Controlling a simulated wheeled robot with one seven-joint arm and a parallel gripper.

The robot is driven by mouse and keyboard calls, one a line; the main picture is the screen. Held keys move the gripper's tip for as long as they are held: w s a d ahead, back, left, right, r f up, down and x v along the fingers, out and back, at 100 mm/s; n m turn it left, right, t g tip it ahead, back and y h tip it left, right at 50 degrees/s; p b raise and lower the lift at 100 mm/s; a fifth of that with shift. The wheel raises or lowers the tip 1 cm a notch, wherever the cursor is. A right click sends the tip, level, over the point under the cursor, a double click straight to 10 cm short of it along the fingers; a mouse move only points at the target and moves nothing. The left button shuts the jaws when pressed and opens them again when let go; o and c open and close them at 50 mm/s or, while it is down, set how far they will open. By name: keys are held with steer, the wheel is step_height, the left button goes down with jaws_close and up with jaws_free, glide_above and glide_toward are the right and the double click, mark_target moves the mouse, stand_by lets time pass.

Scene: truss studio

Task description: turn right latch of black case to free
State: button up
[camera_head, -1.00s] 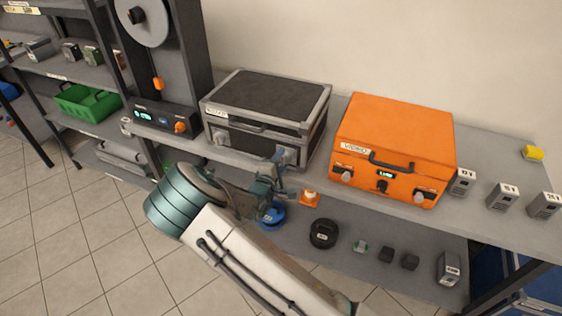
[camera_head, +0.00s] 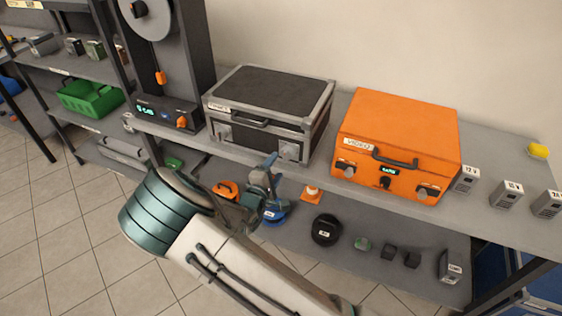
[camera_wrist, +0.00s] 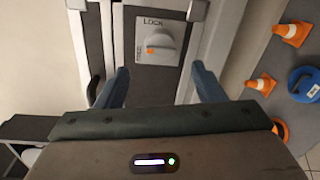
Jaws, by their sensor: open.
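The black case (camera_head: 270,90) stands on the upper shelf, its lid shut. Its right latch (camera_head: 290,151) is a grey plate at the front right, and it fills the top middle of the wrist view (camera_wrist: 153,38). There the plate reads LOCK at the top and small lettering, apparently FREE, on the left. The knob's orange mark is on its left side, beside that small lettering. My gripper (camera_head: 265,182) is open and empty, below and in front of the latch. In the wrist view its fingers (camera_wrist: 160,85) are apart, on either side of the latch, with a gap before it.
An orange case (camera_head: 400,145) stands to the right, and a printer-like machine (camera_head: 165,110) to the left. On the lower shelf are an orange cone (camera_head: 312,194), a blue roll (camera_head: 275,213) and a black roll (camera_head: 326,229). The shelf edge runs just below the latch.

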steer(key=v, duration=0.7)
steer(key=shift+s, duration=0.1)
steer(key=s+d+r+m+g+y, duration=0.6)
steer(key=d+r+m+g+y, duration=0.35)
steer(key=r+m, duration=0.2)
steer(key=s+d+r+m+g+h, duration=0.2)
steer(key=s+d+r, duration=0.1)
steer(key=s+d, duration=0.3)
steer(key=s+d+r+m+g+h, duration=0.1)
steer(key=s+d+r+m, duration=0.2)
steer(key=s+d, duration=0.4)
steer(key=s, duration=0.2)
steer(key=shift+s+d+g+h, duration=0.3)
steer(key=shift+s+g+h, duration=0.05)
steer(key=shift+r, duration=0.1)
